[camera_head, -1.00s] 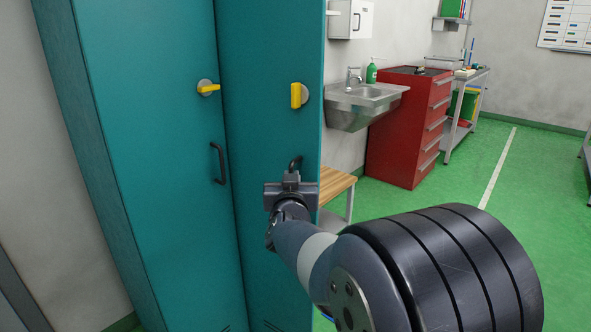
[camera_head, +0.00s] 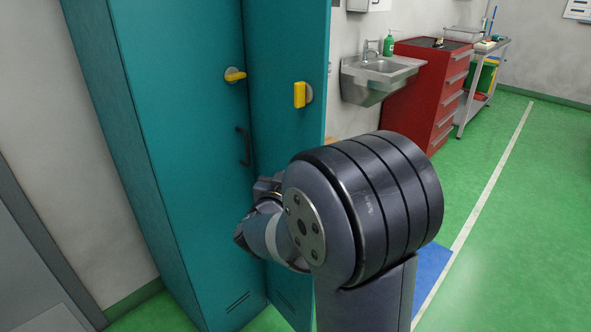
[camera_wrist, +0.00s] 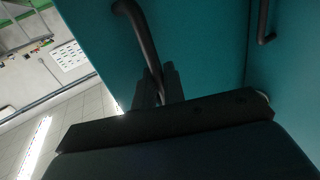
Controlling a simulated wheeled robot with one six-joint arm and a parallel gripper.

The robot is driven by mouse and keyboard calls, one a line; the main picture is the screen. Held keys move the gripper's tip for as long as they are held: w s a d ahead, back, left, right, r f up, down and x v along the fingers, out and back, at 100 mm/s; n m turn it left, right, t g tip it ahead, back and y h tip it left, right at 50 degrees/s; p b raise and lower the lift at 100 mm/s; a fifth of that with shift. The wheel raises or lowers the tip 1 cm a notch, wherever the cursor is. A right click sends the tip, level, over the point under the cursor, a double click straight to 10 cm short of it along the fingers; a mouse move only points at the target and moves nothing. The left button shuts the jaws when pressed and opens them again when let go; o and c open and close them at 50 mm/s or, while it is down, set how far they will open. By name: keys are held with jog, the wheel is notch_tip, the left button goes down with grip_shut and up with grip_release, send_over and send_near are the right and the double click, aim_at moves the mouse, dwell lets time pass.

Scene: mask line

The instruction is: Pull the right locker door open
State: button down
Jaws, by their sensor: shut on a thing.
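The right locker door (camera_head: 285,55) is teal, with an upright yellow latch (camera_head: 300,94). It appears to stand out at an angle from the left locker door (camera_head: 190,110), its right edge towards me. In the wrist view, my gripper (camera_wrist: 158,88) is shut on the right door's dark bar handle (camera_wrist: 140,38), near its lower end. In the head view my arm hides this handle and most of the gripper. The left door looks flush and has a sideways yellow latch (camera_head: 235,75) and a black handle (camera_head: 243,146).
A steel sink (camera_head: 380,78), a red drawer cabinet (camera_head: 430,90) and a workbench (camera_head: 482,85) stand along the wall behind. A blue floor patch (camera_head: 430,275) lies right of my arm. The green floor (camera_head: 530,220) at the right is open.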

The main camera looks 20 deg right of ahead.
jog(key=shift+w+a+r, duration=0.1)
jog(key=shift+w+r, duration=0.05)
jog(key=shift+r, duration=0.1)
jog(key=c, duration=1.6)
grip_release()
jog(key=shift+f, duration=0.15)
jog(key=shift+c, duration=0.2)
jog(key=v, duration=1)
jog(key=shift+s+a+p, duration=0.25)
jog(key=shift+p, duration=0.2)
jog(key=b+x, duration=0.1)
jog(key=x, duration=1)
jog(key=shift+s+d+f, duration=0.1)
jog(key=shift+s, duration=0.05)
jog(key=shift+s, duration=0.1)
